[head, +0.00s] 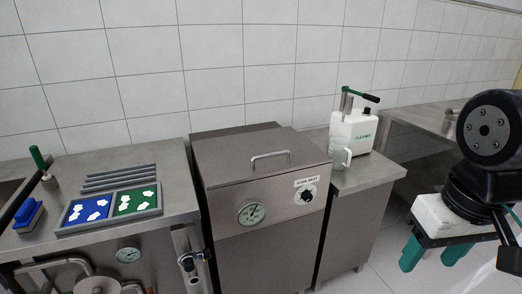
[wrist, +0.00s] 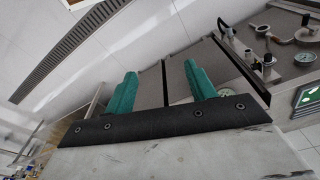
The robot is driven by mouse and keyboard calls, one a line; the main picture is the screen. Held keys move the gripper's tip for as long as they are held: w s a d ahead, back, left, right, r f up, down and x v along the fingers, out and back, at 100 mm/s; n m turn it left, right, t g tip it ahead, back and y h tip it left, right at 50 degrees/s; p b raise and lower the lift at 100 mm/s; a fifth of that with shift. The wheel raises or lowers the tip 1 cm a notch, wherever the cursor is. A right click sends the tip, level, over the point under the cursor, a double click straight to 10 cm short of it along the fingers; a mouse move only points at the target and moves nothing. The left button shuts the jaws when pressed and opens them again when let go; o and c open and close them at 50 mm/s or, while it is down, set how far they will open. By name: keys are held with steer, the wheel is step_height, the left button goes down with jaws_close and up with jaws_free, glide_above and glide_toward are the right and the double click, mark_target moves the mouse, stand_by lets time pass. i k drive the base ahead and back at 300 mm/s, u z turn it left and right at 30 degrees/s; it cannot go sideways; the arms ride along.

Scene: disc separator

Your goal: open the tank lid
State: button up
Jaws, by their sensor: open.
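The steel tank (head: 262,230) stands in the middle of the head view, with a gauge and a knob on its front. Its flat lid (head: 235,160) lies down on top, shut, with a bar handle (head: 270,156) standing up from it. My gripper (head: 428,262) is at the lower right of the head view, well to the right of the tank and apart from the lid. In the wrist view its two teal fingers (wrist: 160,75) are spread with nothing held between them. Steel surfaces show beyond the fingers there, but the lid handle cannot be made out.
A white machine (head: 353,132) with a green-and-black lever and a clear jug (head: 340,155) stand on the counter right of the tank. On the left counter are a tray (head: 110,207) with blue and green sections, grey bars and a blue block. Open floor lies at the lower right.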

mark_target(223, 161)
steer(key=z, duration=0.05)
steer(key=k, duration=0.55)
steer(key=u, duration=0.75)
steer(key=i, duration=1.4)
steer(key=z, duration=0.7)
